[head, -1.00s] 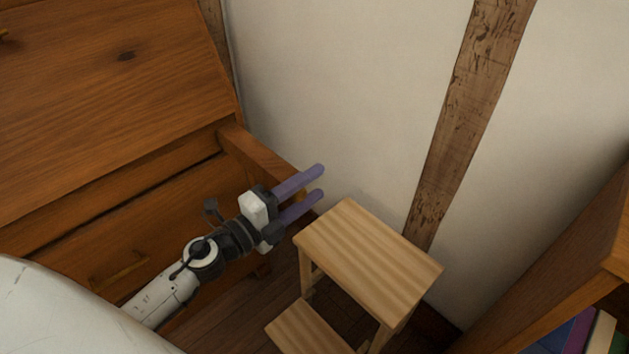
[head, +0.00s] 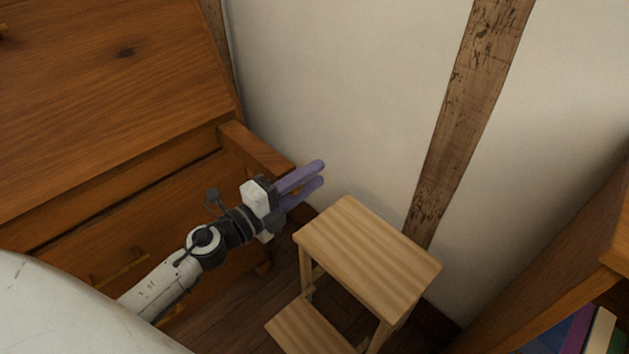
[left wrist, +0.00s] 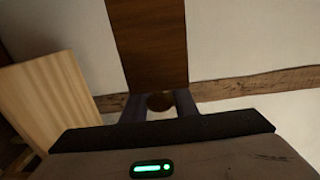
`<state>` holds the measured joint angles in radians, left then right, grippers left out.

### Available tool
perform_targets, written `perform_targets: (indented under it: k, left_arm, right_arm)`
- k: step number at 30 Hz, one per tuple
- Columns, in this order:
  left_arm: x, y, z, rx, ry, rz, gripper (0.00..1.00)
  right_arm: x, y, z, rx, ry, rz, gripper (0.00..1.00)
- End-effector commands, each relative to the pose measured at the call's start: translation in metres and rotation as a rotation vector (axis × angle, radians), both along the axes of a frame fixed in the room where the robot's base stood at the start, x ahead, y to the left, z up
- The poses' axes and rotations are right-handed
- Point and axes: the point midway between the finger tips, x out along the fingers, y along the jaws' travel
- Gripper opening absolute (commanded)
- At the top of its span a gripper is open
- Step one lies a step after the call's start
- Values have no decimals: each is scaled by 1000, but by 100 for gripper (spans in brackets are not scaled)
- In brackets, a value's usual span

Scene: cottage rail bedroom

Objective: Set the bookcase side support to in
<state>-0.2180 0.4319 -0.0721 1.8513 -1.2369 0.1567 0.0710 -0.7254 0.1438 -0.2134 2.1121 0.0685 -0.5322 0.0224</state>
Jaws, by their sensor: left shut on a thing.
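The bookcase side support (head: 258,149) is a brown wooden bar that sticks out from the front of the wooden bureau-like bookcase (head: 110,110), beside the wall. In the left wrist view the support (left wrist: 148,45) is a dark brown board with a round knob (left wrist: 160,102) at its near end. My left gripper (head: 316,174) is at the support's outer end, its purple fingers shut on the knob. In the left wrist view the fingers (left wrist: 161,104) stand on either side of the knob. In the head view the gripper partly hides the support's end. My right gripper is not in view.
A light wooden step stool (head: 370,255) stands close to the right of my left gripper. A cream wall with a timber post (head: 465,110) is behind. A wooden shelf with books (head: 580,330) is at the lower right.

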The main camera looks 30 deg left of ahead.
Motion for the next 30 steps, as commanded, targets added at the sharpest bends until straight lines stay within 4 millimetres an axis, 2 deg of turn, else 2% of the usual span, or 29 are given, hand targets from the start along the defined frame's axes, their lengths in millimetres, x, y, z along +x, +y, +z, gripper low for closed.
perform_targets:
  k: [6,12,17,26,27,30]
  left_arm:
    - [22,62,-5,8,1,3,0]
    - [38,108,-4,8,1,3,0]
    - [43,123,-1,4,0,3,0]
    - [43,125,0,3,-1,4,0]
    - [43,125,0,3,-1,4,31]
    - [43,124,0,2,-1,3,45]
  right_arm:
    - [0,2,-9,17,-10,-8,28]
    - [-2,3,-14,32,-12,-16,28]
    - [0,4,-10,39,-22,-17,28]
    - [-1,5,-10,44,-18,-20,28]
    - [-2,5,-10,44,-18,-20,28]
    - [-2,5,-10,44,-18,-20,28]
